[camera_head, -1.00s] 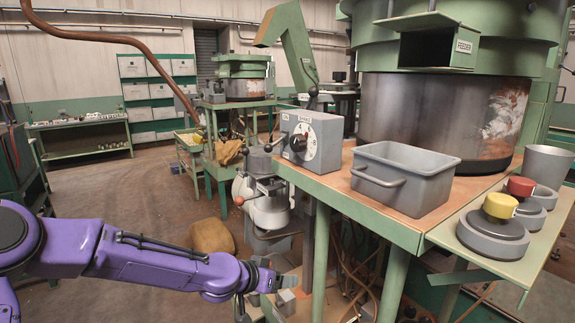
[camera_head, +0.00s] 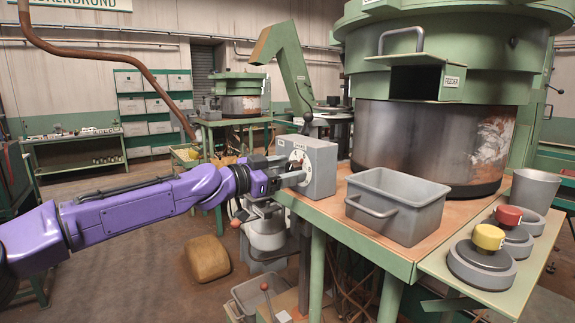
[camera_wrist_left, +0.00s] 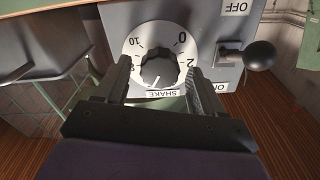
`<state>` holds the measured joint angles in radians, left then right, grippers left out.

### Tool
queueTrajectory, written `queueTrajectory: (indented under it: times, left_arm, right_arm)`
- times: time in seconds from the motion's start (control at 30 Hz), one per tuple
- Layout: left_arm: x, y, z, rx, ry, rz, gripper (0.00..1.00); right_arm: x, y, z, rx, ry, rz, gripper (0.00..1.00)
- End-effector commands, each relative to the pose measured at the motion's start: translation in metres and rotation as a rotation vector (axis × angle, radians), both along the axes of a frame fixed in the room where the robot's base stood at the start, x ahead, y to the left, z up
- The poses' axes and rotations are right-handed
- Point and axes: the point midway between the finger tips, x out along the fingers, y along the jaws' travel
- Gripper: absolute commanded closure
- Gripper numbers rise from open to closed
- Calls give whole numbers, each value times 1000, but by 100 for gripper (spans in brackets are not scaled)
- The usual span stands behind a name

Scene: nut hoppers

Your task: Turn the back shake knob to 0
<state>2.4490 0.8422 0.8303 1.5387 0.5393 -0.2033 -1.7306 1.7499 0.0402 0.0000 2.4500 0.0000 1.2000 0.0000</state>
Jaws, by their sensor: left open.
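A grey control box (camera_head: 321,168) stands at the left edge of the green worktable, its dial face toward my left arm. In the left wrist view a dark ribbed knob (camera_wrist_left: 159,68) sits on a white round dial (camera_wrist_left: 133,50) labelled SHAKE, with numbers including 0, 2 and 10. The picture is upside down there. The knob's white mark points away from 0, toward the SHAKE label side. My left gripper (camera_wrist_left: 160,76) is open, its fingers on either side of the knob; contact cannot be told. In the head view my left gripper (camera_head: 298,177) is at the dial and partly hides it. My right gripper is not in view.
A black-ball toggle lever (camera_wrist_left: 258,55) is beside the dial, close to one finger. A grey bin (camera_head: 425,215) stands on the table right of the box, below the big green hopper (camera_head: 430,140).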

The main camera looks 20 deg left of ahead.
Motion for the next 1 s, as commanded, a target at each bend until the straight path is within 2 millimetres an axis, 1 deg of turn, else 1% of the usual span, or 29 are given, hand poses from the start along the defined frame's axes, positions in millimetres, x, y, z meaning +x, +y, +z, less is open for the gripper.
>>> queueTrajectory:
  times: [0.1,0.3,0.33,0.37,0.4,0.5,0.77,1.0]
  left_arm:
    - [5,-4,0,-1,1,-1,31]
    - [5,-4,-1,-2,1,0,31]
    - [5,-5,-1,-1,1,-1,35]
    - [5,-4,-1,-1,1,-1,44]
    - [5,-4,-1,-1,1,-1,57]
    - [5,-4,-1,-1,1,-1,88]
    - [5,-4,-1,-12,11,0,87]
    - [5,-3,-2,-91,72,1,87]
  right_arm:
    - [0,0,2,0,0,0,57]
    - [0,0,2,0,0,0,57]
    - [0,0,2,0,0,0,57]
    - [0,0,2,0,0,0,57]
    - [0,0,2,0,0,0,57]
    - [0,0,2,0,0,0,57]
    - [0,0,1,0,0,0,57]
    - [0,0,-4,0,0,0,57]
